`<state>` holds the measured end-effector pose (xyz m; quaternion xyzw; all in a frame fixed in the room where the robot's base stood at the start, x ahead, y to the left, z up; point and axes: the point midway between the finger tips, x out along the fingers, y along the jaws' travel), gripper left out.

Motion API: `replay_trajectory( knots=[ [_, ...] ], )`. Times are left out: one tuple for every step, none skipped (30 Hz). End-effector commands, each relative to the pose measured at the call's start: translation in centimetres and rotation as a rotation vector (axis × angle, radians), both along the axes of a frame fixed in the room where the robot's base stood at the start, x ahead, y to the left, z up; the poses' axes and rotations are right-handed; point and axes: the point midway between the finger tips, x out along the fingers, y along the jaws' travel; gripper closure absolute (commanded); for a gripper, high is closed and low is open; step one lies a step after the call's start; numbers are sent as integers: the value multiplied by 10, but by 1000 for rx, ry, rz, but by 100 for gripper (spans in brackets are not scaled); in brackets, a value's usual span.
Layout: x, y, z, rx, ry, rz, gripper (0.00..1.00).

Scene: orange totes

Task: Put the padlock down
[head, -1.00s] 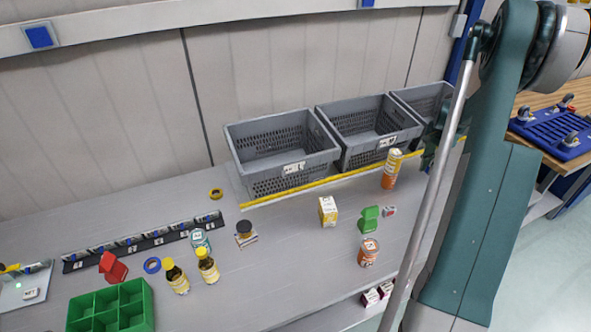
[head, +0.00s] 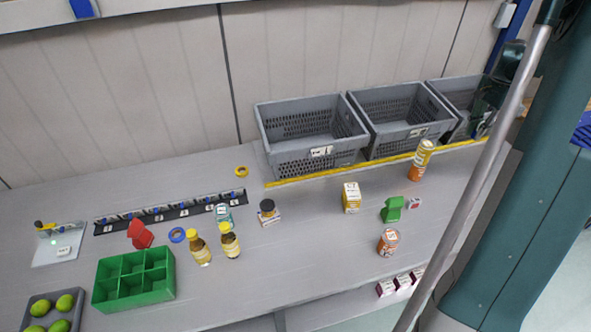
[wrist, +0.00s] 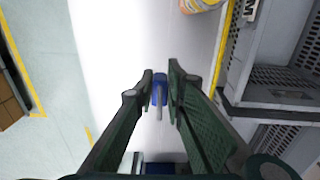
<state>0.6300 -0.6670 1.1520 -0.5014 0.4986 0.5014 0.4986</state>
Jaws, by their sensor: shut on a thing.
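The blue padlock (wrist: 160,92) shows in the wrist view, between the fingertips of my gripper (wrist: 161,84). My gripper is shut on it, and a grey metal part of it points down in the picture. The fingers hide part of its sides. Behind it lies the pale bench top (wrist: 110,60); I cannot tell how high above it the padlock is. In the head view my arm covers much of the right side, and the padlock cannot be made out there.
Grey crates (head: 312,135) stand along the back behind a yellow strip (head: 375,165). An orange-and-yellow can (head: 420,160), a yellow-white carton (head: 351,198), a green object (head: 392,209) and an orange tin (head: 388,242) stand nearby. Bare bench lies between them.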

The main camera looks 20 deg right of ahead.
Motion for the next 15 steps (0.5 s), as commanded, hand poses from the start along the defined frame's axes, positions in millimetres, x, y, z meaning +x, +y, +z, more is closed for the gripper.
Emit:
replay_trajectory(
  knots=[
    [0,0,11,0,0,0,100],
    [0,0,17,0,0,0,100],
    [0,0,25,0,0,0,100],
    [0,0,31,0,0,0,100],
    [7,6,28,0,0,13,100],
    [13,11,27,0,0,26,100],
    [18,15,27,0,0,35,100],
    [23,19,26,0,0,45,100],
    [29,25,26,0,0,58,100],
    [34,29,26,0,0,68,100],
    [39,33,26,0,0,78,100],
    [46,40,26,0,0,93,100],
    [52,45,26,0,0,104,100],
    [57,51,26,0,0,115,100],
    [66,58,26,0,0,133,100]
  ],
)
